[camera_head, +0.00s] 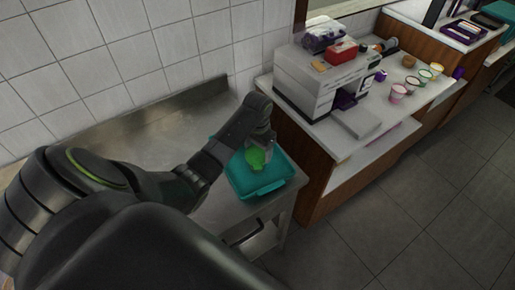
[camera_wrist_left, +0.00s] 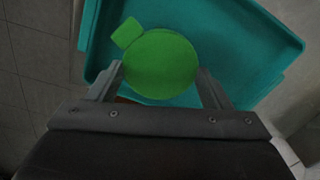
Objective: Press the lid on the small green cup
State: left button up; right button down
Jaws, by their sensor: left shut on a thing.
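My left gripper (camera_head: 262,140) is over the teal tray (camera_head: 271,187) and is shut on a bright green piece (camera_head: 257,158). In the left wrist view its fingers (camera_wrist_left: 162,82) stand on both sides of this round green lid (camera_wrist_left: 160,62). A small square green tab (camera_wrist_left: 127,32) shows at the lid's upper left. The lid's flat face hides what is under it, so I cannot tell whether the small green cup is below. The teal tray also shows behind it in the left wrist view (camera_wrist_left: 235,45). My right gripper is not in view.
The tray is on a metal counter (camera_head: 150,130) against a tiled wall. A white machine (camera_head: 322,80) stands on the adjoining white-topped counter to the right. Several small cups, one of them pink (camera_head: 397,93), stand beyond it. The floor at right is clear.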

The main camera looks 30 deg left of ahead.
pick_arm(q)
jog(key=shift+f, duration=0.3)
dwell(0.8)
jog(key=o, duration=1)
jog(key=shift+o, duration=0.4)
jog(key=shift+r, duration=3.05)
